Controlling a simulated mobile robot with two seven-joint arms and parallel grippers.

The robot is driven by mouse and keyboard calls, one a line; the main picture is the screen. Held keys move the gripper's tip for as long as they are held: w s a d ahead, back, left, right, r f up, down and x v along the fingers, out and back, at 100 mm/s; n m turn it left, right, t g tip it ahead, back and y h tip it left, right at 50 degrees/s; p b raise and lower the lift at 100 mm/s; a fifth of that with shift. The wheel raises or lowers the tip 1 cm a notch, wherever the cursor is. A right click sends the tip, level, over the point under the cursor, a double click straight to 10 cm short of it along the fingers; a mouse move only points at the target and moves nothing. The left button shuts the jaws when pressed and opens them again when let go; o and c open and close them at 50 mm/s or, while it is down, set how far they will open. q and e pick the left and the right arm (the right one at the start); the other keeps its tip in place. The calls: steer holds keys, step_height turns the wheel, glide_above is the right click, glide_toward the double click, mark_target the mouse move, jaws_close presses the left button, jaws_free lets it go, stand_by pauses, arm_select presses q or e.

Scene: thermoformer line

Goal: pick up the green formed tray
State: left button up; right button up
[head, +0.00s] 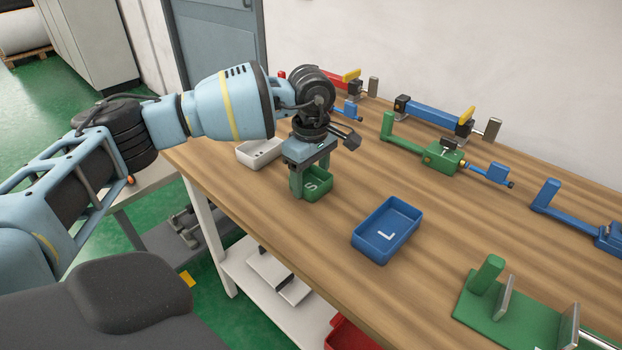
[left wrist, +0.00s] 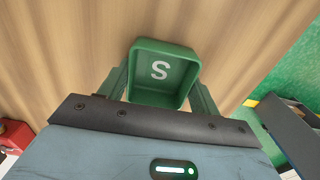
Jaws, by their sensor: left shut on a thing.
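The green formed tray (head: 318,185) is small, with a white letter S on its floor. It is at the left part of the wooden table in the head view. In the left wrist view the green tray (left wrist: 162,50) sits between the two fingers. My left gripper (head: 311,182) points down and is shut on the tray, with its fingers at the tray's sides. I cannot tell whether the tray touches the table or is just above it. My right gripper is not in view.
A blue tray (head: 387,230) marked L lies right of the green tray. A white tray (head: 260,152) lies behind to the left. Blue and green clamp tools (head: 432,112) line the back. A green fixture (head: 515,310) stands at front right. The table's front edge is close.

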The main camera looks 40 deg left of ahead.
mark_target(311, 187)
arm_select(q)
steer(key=shift+r, duration=0.6)
step_height(311, 187, up, 2)
steer(key=shift+r, duration=0.2)
steer(key=s+d, duration=0.2)
steer(key=s, duration=0.2)
steer(key=s+d, duration=0.3)
steer(key=s, duration=0.1)
steer(key=s+d+r, duration=0.1)
steer(key=s+d, duration=0.1)
steer(key=s, duration=0.2)
steer(key=shift+s+d, duration=0.15)
steer(key=shift+d, duration=0.05)
steer(key=shift+s+d+r, duration=0.15)
steer(key=shift+s+d, duration=0.3)
steer(key=shift+s, duration=0.25)
